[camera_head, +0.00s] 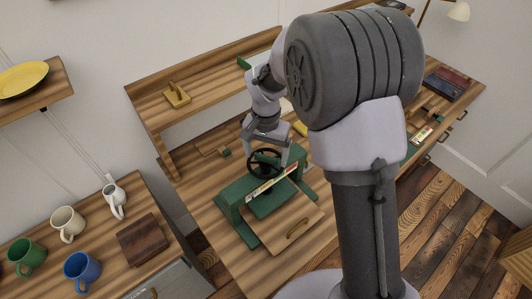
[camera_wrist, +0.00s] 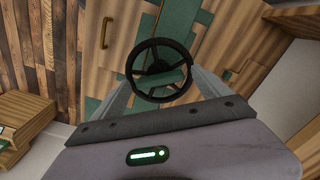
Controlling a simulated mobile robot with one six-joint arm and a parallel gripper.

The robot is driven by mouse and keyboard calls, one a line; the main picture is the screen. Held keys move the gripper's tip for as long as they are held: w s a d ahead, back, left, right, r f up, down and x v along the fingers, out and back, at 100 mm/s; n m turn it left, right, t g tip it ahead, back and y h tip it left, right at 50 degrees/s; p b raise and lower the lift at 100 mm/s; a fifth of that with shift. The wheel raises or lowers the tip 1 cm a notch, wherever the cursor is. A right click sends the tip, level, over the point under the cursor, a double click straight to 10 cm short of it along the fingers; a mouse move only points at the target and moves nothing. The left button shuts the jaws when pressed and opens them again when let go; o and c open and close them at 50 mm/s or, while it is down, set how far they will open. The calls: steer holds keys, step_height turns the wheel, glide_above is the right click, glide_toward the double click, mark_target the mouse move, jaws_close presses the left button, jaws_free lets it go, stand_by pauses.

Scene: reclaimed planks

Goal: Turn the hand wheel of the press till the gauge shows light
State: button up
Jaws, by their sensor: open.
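The green press (camera_head: 233,196) stands on the wooden desk. Its black hand wheel (camera_head: 251,166) sits on top, and it also shows in the wrist view (camera_wrist: 158,41) as a spoked ring. A pale gauge strip with coloured bands (camera_head: 272,183) lies along the press's front. It is too small for me to read its setting. My gripper (camera_head: 266,149) is open and points down over the wheel. In the wrist view, my gripper's fingers (camera_wrist: 162,80) reach towards opposite sides of the rim. I cannot tell whether they touch it.
A raised shelf (camera_head: 205,75) along the desk's back holds a small wooden item (camera_head: 177,95). Mugs, including a blue mug (camera_head: 81,271), and a dark wooden block (camera_head: 142,241) stand on the left cabinet. Dark books (camera_head: 447,83) lie at the desk's far right.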

mark_target(266, 156)
steer(key=shift+r, duration=0.1)
step_height(266, 156, up, 17)
steer(key=p, duration=0.4)
steer(key=shift+r+p, duration=0.15)
steer(key=shift+p, duration=0.2)
stand_by(0.5)
